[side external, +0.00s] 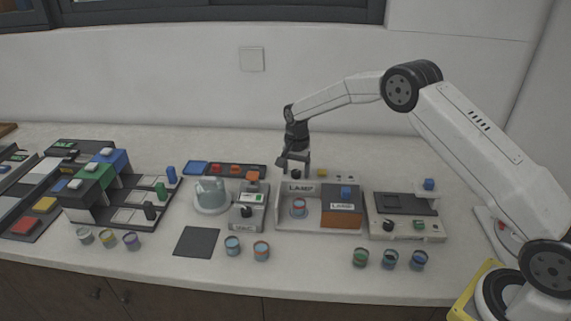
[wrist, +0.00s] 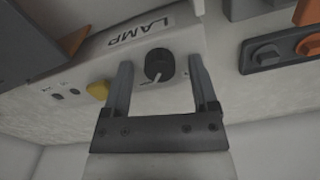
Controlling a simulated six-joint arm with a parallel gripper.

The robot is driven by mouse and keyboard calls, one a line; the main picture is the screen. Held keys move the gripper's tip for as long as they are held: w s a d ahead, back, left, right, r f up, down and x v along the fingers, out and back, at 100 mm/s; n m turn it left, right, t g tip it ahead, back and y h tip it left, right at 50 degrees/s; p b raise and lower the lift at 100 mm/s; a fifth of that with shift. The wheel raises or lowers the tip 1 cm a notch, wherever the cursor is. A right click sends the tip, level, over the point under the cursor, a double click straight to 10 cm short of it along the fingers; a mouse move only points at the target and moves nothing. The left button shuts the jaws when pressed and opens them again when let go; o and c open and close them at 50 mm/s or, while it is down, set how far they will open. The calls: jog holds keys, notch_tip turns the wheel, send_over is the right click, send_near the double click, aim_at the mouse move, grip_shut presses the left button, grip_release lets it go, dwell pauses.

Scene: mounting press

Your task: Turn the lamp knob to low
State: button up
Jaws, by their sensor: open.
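The lamp knob (wrist: 159,66) is a round black dial with a white pointer mark, on the light panel marked LAMP (wrist: 140,32). In the wrist view its pointer aims to the lower left. My gripper (wrist: 160,62) is open, with one finger on each side of the knob and a visible gap on both sides. In the side view my gripper (side external: 294,163) points down at the back of the LAMP station (side external: 318,226), just above the dark knob (side external: 296,174). I cannot read a low mark by the knob.
A yellow button (wrist: 98,90) and small panel markings lie beside the knob. The counter behind is clear.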

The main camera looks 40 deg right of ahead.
grip_shut()
jog(key=shift+n, duration=0.5)
jog(key=n, duration=0.3)
jog(key=shift+n, duration=0.3)
jog(key=n, duration=0.3)
jog(key=shift+n, duration=0.3)
jog(key=n, duration=0.3)
jog(key=shift+n, duration=0.3)
jog(key=n, duration=0.4)
